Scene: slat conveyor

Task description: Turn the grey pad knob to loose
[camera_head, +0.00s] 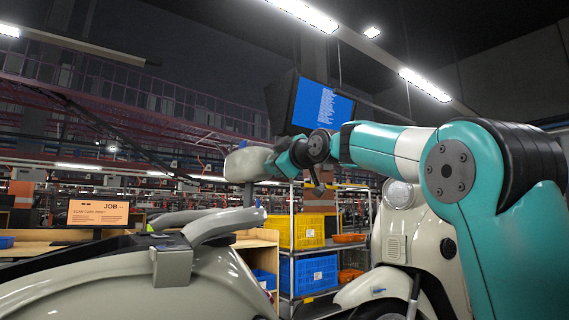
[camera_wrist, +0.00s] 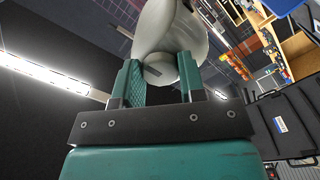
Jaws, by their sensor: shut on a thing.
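The cream-grey pad (camera_head: 246,164) stands on a short post above the rear of the cream scooter (camera_head: 190,270) in the head view. My gripper (camera_head: 274,161) reaches it from the right, and its fingertips are hard to make out there. In the wrist view the pad (camera_wrist: 172,22) fills the top middle. A round grey knob (camera_wrist: 162,68) with a short dark mark on its face sits below the pad, between the two teal fingers of my gripper (camera_wrist: 160,80). The fingers are shut on the knob. The knob is hidden in the head view, and I cannot read any setting on it.
A grab rail (camera_head: 225,224) curves up from the scooter below the pad. A monitor (camera_head: 320,105) hangs behind my arm. An orange job sign (camera_head: 98,212) stands at left. A shelf holds yellow (camera_head: 308,232) and blue (camera_head: 312,274) crates. Another cream scooter (camera_head: 398,240) stands at right.

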